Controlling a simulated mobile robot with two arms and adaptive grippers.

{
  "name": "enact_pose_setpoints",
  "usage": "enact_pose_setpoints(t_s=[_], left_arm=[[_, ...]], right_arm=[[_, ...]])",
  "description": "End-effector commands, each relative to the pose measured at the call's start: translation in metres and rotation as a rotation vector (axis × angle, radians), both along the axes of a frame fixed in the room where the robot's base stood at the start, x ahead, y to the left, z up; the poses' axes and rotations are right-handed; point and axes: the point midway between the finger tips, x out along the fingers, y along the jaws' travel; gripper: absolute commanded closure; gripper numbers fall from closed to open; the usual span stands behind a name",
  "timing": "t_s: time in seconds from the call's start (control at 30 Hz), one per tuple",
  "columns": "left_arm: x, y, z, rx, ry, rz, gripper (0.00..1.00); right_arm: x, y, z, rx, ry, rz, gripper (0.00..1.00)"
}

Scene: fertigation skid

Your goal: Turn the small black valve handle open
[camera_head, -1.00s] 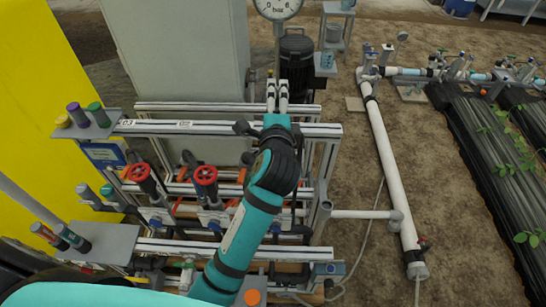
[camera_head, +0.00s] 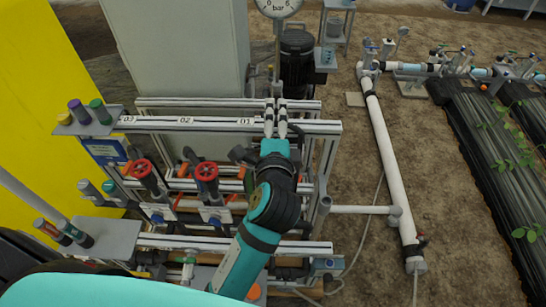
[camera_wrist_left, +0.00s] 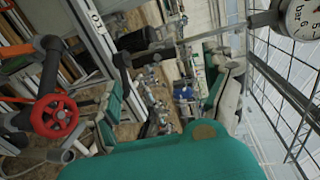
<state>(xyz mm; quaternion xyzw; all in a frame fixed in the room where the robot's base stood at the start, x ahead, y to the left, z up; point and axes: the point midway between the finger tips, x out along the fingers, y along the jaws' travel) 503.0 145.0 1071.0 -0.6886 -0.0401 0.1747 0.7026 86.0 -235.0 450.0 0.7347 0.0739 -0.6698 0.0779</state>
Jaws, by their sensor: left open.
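My left gripper (camera_head: 275,105) reaches over the top rail of the skid in the head view, just right of the 01 label. Its two slim pale fingers are apart, pointing away from me, with nothing visible between them. I cannot clearly pick out the small black valve handle in the head view; my arm and gripper cover part of the skid there. In the left wrist view, a black piece (camera_wrist_left: 124,60) beside the rail may be it, but I cannot tell. The teal housing (camera_wrist_left: 165,155) fills the bottom of that view. My right gripper is not in view.
Two red handwheels (camera_head: 206,171) (camera_head: 140,168) stand left of my arm, among pipes and metal rails (camera_head: 215,124). A pressure gauge (camera_head: 279,6) and a dark motor (camera_head: 297,55) are behind. A white pipe (camera_head: 390,160) runs along the open ground to the right.

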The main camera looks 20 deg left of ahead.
Motion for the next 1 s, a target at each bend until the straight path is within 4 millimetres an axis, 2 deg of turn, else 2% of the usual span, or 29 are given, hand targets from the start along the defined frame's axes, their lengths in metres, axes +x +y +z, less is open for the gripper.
enact_pose_setpoints(t_s=[1.0], left_arm=[[-0.069,-0.02,-0.001,0.001,0.001,0.0,0.15]], right_arm=[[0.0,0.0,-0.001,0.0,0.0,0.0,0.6]])
